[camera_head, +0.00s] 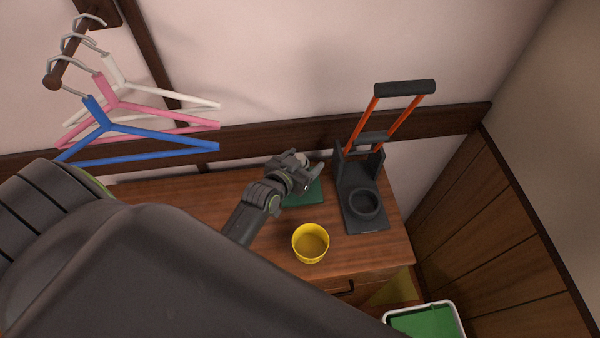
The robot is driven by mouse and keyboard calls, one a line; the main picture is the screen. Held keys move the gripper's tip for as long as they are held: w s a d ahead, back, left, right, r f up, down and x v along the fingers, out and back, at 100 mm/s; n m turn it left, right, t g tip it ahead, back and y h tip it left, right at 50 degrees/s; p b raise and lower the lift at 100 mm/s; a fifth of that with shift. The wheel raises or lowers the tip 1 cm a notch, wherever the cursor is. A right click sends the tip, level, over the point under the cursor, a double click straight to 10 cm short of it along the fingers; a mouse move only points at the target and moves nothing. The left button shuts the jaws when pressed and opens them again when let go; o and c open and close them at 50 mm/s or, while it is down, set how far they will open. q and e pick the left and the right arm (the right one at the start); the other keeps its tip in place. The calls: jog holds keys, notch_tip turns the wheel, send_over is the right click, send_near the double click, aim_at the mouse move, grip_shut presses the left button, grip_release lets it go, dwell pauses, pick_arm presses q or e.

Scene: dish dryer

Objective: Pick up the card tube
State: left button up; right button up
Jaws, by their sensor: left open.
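I cannot clearly identify a card tube. A small pale rounded thing (303,158) shows at my left gripper (311,172), partly hidden by it; I cannot tell whether it is the tube or part of the gripper. My left gripper is open, over the back of the wooden table by a dark green flat thing (305,194). A yellow round, open-topped container (311,257) stands upright nearer the front, apart from the gripper. My right gripper is not in view.
A black stand with orange bars and a ring (357,190) stands right of the gripper on the wooden table (390,245). Blue, pink and white hangers (135,130) hang at the left. A white-rimmed green bin (425,322) is at lower right. My arm hides the lower left.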

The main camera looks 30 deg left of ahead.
pick_arm(q)
jog(key=shift+c, duration=0.2)
jog(key=c, duration=1)
jog(key=shift+r, duration=0.1)
